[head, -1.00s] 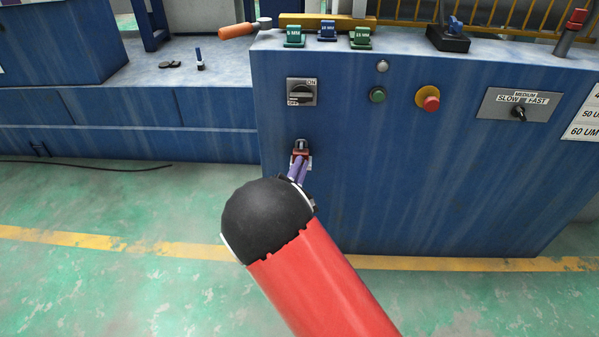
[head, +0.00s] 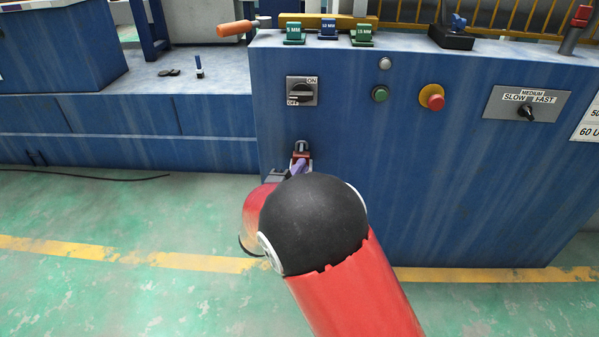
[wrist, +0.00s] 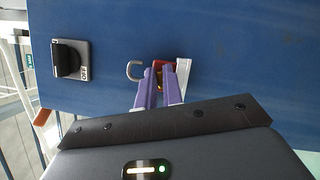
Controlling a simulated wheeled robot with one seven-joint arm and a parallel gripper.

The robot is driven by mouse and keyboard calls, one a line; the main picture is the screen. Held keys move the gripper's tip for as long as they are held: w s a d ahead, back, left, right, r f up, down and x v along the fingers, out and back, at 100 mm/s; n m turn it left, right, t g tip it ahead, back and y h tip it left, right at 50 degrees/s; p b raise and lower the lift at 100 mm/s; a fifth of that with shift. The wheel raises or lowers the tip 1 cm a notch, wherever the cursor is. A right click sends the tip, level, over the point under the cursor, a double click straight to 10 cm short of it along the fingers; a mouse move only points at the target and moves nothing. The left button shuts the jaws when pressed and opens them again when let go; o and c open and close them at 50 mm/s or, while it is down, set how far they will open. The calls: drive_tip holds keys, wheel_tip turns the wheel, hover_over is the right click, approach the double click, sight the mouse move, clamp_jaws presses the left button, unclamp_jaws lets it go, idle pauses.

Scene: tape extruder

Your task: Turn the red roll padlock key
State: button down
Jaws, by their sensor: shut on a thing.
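The red padlock (head: 301,155) hangs on the front of the blue machine, below the ON/OFF switch. Its grey shackle (wrist: 133,70) shows as a hook shape left of the red body in the wrist view; I cannot tell whether it is locked. My gripper (wrist: 159,85) has purple fingers reaching to the padlock's face. They are shut on a small brass-coloured piece, the key (wrist: 158,77), which is mostly hidden between the fingertips. In the head view my gripper (head: 299,167) is largely hidden behind my arm.
The ON/OFF switch (head: 301,91) is above the padlock. A green button (head: 380,94), a red stop button (head: 432,97) and a speed knob (head: 527,112) lie to the right. The green floor (head: 120,220) in front is clear.

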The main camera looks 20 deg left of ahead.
drive_tip(key=c, duration=1.6)
unclamp_jaws()
drive_tip(key=shift+o, duration=0.4)
drive_tip(key=shift+f, duration=0.15)
drive_tip(key=shift+s, duration=0.1)
